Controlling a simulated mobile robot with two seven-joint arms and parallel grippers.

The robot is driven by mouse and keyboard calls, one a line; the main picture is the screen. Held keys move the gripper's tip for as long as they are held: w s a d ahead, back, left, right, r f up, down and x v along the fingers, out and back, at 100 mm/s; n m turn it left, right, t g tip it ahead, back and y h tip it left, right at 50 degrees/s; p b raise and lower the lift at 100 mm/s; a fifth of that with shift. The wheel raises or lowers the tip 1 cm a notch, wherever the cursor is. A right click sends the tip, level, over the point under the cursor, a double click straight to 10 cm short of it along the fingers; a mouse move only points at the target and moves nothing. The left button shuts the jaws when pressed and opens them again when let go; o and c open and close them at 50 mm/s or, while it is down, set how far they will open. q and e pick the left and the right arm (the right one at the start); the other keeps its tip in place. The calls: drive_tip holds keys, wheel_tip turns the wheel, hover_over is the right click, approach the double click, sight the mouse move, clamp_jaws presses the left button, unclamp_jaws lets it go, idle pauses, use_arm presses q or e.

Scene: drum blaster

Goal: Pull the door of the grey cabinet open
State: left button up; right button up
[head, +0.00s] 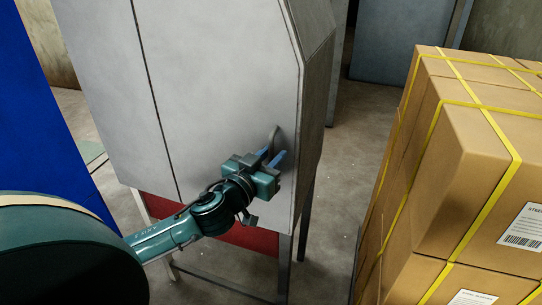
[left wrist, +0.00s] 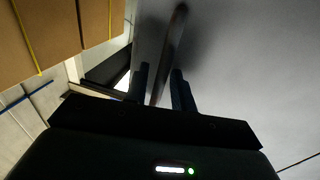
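The grey cabinet (head: 110,60) stands in the middle of the head view on dark legs. Its door (head: 225,90) lies flush and looks shut, with a dark vertical seam on its left side. A curved grey door handle (head: 272,141) is near the door's lower right edge; it also shows in the left wrist view (left wrist: 175,40). My left gripper (head: 271,157) is at the handle. In the left wrist view, the two blue fingers (left wrist: 160,88) stand apart on either side of the handle, with a gap visible beside it. My right gripper is out of view.
Stacked cardboard boxes (head: 465,165) with yellow straps stand to the right of the cabinet. A blue panel (head: 40,120) stands at the left. Bare concrete floor (head: 345,150) lies between the cabinet and the boxes. A red panel (head: 245,238) shows under the cabinet.

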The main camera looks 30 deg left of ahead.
use_arm(q)
clamp_jaws()
idle(0.3)
drive_tip(key=shift+s, duration=0.1)
